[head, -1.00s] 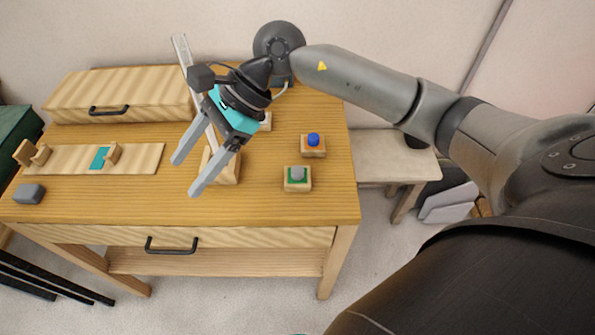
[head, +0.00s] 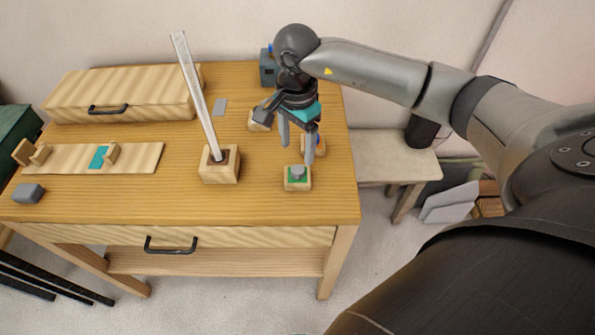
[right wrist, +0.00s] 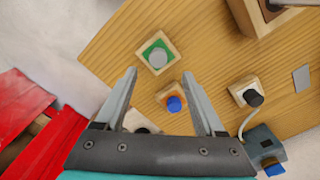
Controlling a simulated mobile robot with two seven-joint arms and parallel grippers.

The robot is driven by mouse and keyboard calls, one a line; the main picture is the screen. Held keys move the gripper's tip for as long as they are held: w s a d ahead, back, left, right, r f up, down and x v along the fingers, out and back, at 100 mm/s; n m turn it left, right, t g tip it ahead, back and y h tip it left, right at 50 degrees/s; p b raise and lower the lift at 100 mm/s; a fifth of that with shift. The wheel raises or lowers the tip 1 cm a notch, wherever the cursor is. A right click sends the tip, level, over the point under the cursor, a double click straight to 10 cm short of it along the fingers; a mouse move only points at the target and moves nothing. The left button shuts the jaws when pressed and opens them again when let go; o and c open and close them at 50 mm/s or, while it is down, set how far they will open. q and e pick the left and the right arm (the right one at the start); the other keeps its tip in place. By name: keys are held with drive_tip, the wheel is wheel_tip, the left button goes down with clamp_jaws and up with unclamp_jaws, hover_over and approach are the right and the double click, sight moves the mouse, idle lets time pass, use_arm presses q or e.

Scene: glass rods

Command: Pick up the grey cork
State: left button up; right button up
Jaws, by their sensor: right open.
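The grey cork (head: 298,171) sits in a small wooden block with a green top (head: 297,183), near the right side of the table. In the right wrist view the grey cork (right wrist: 158,56) shows on its green-topped block (right wrist: 172,46), beyond the fingertips. My right gripper (head: 297,168) is open and empty. It is above the table beside the green-topped block, apart from the cork as the right wrist view shows. It also shows in the right wrist view (right wrist: 160,72). My left gripper is not in view.
A blue cork (right wrist: 174,104) on an orange-topped block is close to the gripper. A block with a black cork (right wrist: 254,97) stands nearby. A tall glass rod (head: 196,92) leans in a wooden holder (head: 221,173). A wooden rack (head: 65,158) and grey block (head: 29,193) are left.

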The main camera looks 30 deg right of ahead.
sight(297, 169)
wheel_tip(297, 169, down, 7)
drive_tip(key=shift+s+r, duration=0.15)
idle(0.4)
clamp_jaws()
idle(0.4)
